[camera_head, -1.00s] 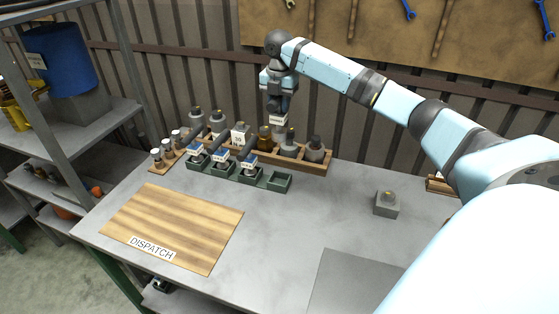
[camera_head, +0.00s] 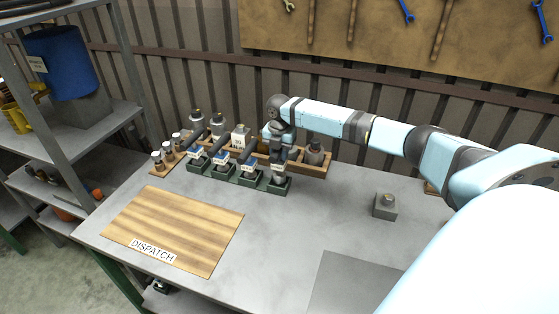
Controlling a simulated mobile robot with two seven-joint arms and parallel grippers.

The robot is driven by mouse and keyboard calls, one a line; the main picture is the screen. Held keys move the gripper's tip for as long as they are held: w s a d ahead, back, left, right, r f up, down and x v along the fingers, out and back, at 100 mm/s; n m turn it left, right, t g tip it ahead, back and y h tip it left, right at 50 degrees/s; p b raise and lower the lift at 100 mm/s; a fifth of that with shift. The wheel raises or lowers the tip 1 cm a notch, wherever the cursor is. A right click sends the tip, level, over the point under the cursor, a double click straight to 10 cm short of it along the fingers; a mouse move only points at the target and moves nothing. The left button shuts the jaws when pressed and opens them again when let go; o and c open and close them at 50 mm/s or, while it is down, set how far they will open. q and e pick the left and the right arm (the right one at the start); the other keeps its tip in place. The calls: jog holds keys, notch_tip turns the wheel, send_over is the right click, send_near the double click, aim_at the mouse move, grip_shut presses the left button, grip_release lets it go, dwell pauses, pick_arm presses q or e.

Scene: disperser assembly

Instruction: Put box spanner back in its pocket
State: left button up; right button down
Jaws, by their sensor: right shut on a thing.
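My right gripper (camera_head: 279,171) points straight down at the right end of the row of green pockets. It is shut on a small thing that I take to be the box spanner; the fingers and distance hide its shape. The fingertips are at the rightmost green pocket (camera_head: 272,190), which was empty before. I cannot tell how deep the held thing sits in it. The other green pockets, such as the one beside it (camera_head: 249,182), hold dark-handled items with white and blue labels. My left gripper is not in view.
A wooden rack (camera_head: 318,170) with several bottles stands just behind the pockets. A wooden dispatch board (camera_head: 175,225) lies at the front left. A grey block (camera_head: 384,206) stands to the right. The grey table (camera_head: 270,245) in front is clear.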

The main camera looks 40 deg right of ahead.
aim_at(280, 160)
jog(key=shift+f, duration=1.65)
jog(key=c, duration=0.8)
grip_release()
jog(key=shift+f, duration=0.1)
jog(key=shift+c, duration=0.2)
jog(key=shift+r, duration=0.35)
notch_tip(280, 160, up, 12)
jog(key=shift+f+b, duration=0.2)
jog(key=shift+b, duration=0.3)
jog(key=shift+s+f, duration=0.1)
